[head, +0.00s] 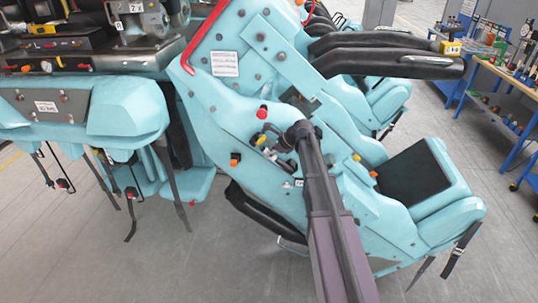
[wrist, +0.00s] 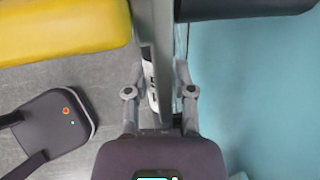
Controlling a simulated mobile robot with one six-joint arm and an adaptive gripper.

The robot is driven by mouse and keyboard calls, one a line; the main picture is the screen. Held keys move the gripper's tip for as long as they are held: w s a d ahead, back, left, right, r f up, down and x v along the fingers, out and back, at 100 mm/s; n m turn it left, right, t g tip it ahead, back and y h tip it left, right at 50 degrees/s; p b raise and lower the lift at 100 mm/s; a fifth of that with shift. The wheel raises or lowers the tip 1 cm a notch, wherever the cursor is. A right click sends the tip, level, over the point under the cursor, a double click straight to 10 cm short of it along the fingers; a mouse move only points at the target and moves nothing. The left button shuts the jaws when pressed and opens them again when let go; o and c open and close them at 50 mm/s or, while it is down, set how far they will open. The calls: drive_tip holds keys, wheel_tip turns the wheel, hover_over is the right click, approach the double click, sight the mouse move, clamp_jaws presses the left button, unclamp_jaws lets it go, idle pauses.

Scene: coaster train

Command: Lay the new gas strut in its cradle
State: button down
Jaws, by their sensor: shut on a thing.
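In the wrist view, my gripper (wrist: 160,78) has its two fingers closed on either side of a long grey bar with a white label, the gas strut (wrist: 153,35). The strut runs from between the fingers up to the top edge of the picture. In the head view, my gripper (head: 270,144) is small and partly hidden by my dark wrist, close to the side of the turquoise seat frame. The strut cannot be made out clearly there. I cannot pick out the cradle with certainty in either view.
The turquoise train seat (head: 440,185) has a black pad and a raised black restraint (head: 390,52). A turquoise car body (head: 125,110) with hanging straps stands at left. A blue-framed workbench (head: 500,75) is at the right. In the wrist view, a yellow part (wrist: 60,28) lies upper left.

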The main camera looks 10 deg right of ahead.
drive_tip(key=shift+w+d, duration=0.2)
drive_tip(key=shift+w, duration=0.45)
drive_tip(key=shift+c, duration=2)
unclamp_jaws()
drive_tip(key=shift+r, duration=0.1)
